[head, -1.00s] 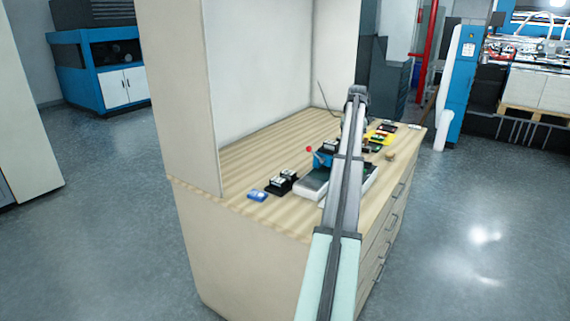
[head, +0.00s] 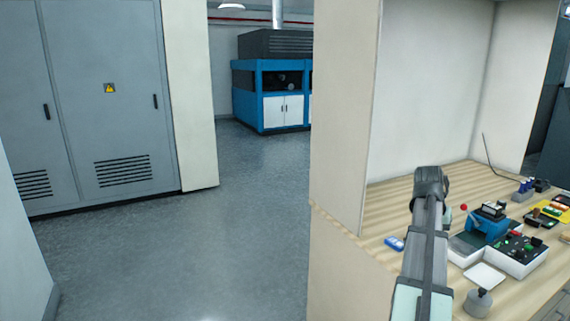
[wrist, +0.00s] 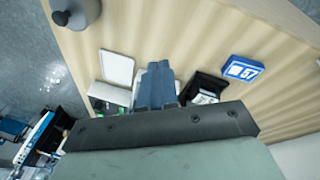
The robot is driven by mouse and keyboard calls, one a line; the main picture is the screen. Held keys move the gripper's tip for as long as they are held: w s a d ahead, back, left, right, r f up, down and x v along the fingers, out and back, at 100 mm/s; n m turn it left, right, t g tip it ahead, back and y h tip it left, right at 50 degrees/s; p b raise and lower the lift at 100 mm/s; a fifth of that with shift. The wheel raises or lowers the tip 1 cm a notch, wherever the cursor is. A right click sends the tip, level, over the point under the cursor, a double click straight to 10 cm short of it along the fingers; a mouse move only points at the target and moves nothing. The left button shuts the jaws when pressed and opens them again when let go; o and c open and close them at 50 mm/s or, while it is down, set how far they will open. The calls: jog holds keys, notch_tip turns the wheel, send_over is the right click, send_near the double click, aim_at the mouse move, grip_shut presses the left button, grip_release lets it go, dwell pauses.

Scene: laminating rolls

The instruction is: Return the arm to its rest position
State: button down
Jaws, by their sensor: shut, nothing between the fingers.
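My arm reaches up from the bottom right of the head view over the wooden bench top (head: 385,220). Its wrist end is above the bench, left of the blue device with the red-balled lever (head: 488,226); my fingers are mostly hidden there. In the wrist view my gripper (wrist: 158,68) shows two blue-grey fingers together, with nothing between them. They are above the bench, between a white tray (wrist: 117,68) and a black holder (wrist: 204,86). The real distance to the surface is hard to tell.
A blue "57" block (wrist: 243,68) lies on the bench, also in the head view (head: 394,243). A grey knobbed pot (head: 478,302) stands near the front edge, by a control box (head: 515,252). Tall cream panels (head: 342,110) border the bench. The floor at left is clear.

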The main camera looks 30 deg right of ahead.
jog(key=w+a+f+n+g+y, duration=0.1)
jog(key=w+a+f+n, duration=0.25)
jog(key=a+f, duration=1.35)
jog(key=w+a+f+n+g+y, duration=0.1)
jog(key=w+a+f+n+y, duration=0.2)
jog(key=a+f, duration=1.45)
jog(key=s+a+f+n+g, duration=0.1)
jog(key=s+a+f+n, duration=0.2)
jog(key=s+a+f, duration=0.7)
jog(key=s+a+f+n+g, duration=0.2)
jog(key=s+a+f+n, duration=0.1)
jog(key=s+a+f, duration=0.7)
jog(key=s+f, duration=0.4)
jog(key=f, duration=0.2)
jog(key=shift+s+f+h, duration=0.25)
jog(key=shift+f+h, duration=0.05)
jog(key=shift+h, duration=0.1)
